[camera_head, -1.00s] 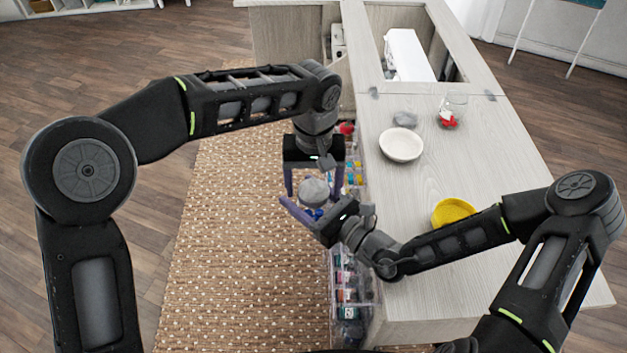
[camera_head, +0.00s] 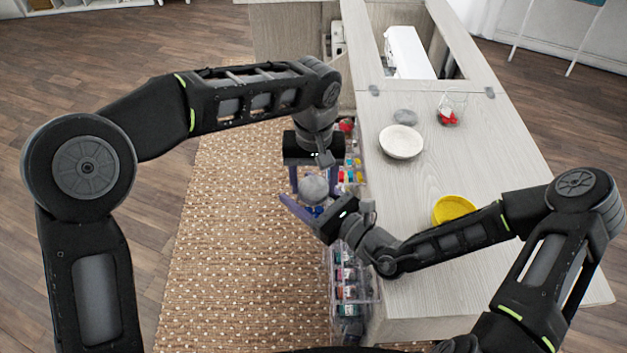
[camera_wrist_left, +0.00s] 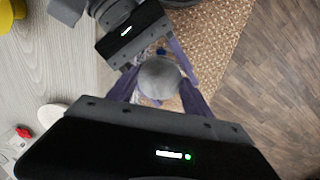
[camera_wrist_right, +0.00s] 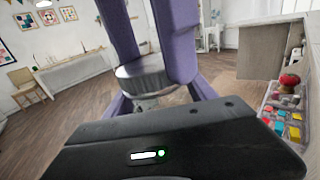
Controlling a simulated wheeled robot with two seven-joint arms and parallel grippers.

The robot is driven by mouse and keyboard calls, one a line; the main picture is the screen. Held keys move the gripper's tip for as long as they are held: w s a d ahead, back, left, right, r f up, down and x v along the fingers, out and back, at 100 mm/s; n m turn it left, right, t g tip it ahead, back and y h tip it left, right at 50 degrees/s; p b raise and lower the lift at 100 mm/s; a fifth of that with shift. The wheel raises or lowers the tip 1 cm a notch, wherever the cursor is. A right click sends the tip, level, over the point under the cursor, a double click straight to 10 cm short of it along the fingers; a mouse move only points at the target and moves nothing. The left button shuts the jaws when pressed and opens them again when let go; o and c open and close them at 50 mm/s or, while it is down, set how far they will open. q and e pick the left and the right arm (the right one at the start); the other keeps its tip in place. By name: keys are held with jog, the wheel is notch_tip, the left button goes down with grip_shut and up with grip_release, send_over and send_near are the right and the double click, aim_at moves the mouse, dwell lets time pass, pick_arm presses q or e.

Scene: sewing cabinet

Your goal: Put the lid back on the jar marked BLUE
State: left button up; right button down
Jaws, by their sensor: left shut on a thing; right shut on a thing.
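My left gripper (camera_head: 314,186) comes from above and is shut on a round grey lid (camera_head: 314,188), with a finger on each side. The lid also shows in the left wrist view (camera_wrist_left: 160,78) and edge-on in the right wrist view (camera_wrist_right: 143,76). My right gripper (camera_head: 310,212) is shut on a clear jar (camera_wrist_right: 145,103) with blue bits inside. The lid is directly over the jar's mouth and hides most of the jar from above. I cannot tell whether lid and jar touch. No label is readable.
On the cabinet top (camera_head: 440,165) are a white bowl (camera_head: 402,142), another grey lid (camera_head: 405,116), a clear jar with red contents (camera_head: 451,108) and a yellow bowl (camera_head: 453,210). Clear drawers (camera_head: 350,285) stand close beside the grippers. Open space lies over the rug (camera_head: 230,240).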

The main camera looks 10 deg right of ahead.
pick_arm(q)
jog(key=m, duration=1.1)
jog(key=o, duration=1.6)
notch_tip(320, 180, up, 8)
jog(key=shift+f, duration=0.25)
jog(key=shift+w, duration=0.1)
